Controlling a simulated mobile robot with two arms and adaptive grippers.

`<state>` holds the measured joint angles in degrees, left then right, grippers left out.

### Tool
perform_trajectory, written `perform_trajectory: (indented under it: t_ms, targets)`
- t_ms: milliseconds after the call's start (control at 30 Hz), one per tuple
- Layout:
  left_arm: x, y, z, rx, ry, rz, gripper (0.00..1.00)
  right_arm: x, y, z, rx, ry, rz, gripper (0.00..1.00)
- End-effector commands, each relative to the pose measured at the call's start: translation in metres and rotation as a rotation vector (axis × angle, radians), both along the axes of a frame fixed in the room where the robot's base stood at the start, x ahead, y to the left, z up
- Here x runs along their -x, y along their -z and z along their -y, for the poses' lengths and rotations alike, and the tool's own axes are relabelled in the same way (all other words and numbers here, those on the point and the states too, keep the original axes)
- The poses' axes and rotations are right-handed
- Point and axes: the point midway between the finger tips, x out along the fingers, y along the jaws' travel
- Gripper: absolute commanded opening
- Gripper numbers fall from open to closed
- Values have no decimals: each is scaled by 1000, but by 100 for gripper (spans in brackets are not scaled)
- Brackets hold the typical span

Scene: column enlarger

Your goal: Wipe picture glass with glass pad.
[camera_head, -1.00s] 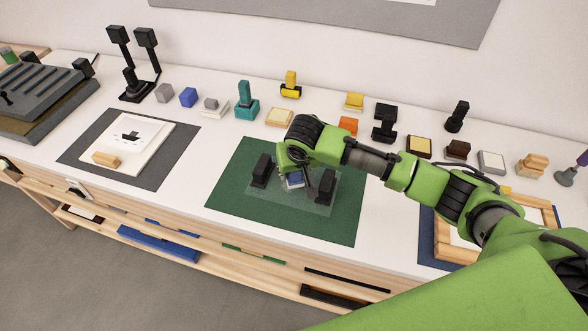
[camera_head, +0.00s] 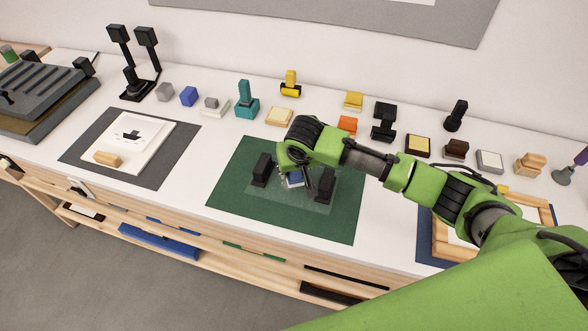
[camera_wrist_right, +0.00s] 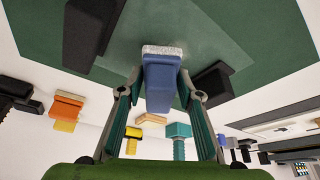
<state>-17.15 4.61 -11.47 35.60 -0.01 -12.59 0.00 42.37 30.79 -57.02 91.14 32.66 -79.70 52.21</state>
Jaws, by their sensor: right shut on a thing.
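The picture glass (camera_head: 288,203) is a clear pane lying on a green mat (camera_head: 232,190) in the middle of the table. Black blocks stand at its left (camera_head: 261,170) and right (camera_head: 325,184) sides. My right gripper (camera_head: 294,172) is over the glass between these blocks, pointing down. It is shut on the glass pad, a blue block (camera_wrist_right: 161,85) with a white fuzzy face (camera_wrist_right: 162,50) turned toward the glass. The pad is at the glass, but I cannot tell whether it touches. In the head view the arm partly hides the pad (camera_head: 294,181). My left gripper is out of view.
A row of small tools and blocks lines the back, including a teal stamp-like block (camera_head: 246,102) and an orange block (camera_head: 347,125). A grey mat (camera_head: 165,173) with a boat picture (camera_head: 131,138) lies left. A wooden frame (camera_head: 450,247) is at right.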

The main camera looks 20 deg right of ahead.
Motion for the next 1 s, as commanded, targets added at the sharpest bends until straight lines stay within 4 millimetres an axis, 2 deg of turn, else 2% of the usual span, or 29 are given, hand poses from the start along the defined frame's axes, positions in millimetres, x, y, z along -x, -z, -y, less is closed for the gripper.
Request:
perform_trajectory:
  t_ms: [133, 467, 1000]
  targets:
    - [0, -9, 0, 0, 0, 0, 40, 0, -3, 0, -1, 1, 0, 16]
    - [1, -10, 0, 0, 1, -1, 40, 1, -1, 2, -1, 1, 0, 16]
    - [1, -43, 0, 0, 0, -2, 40, 29, -2, 42, 0, 1, -1, 16]
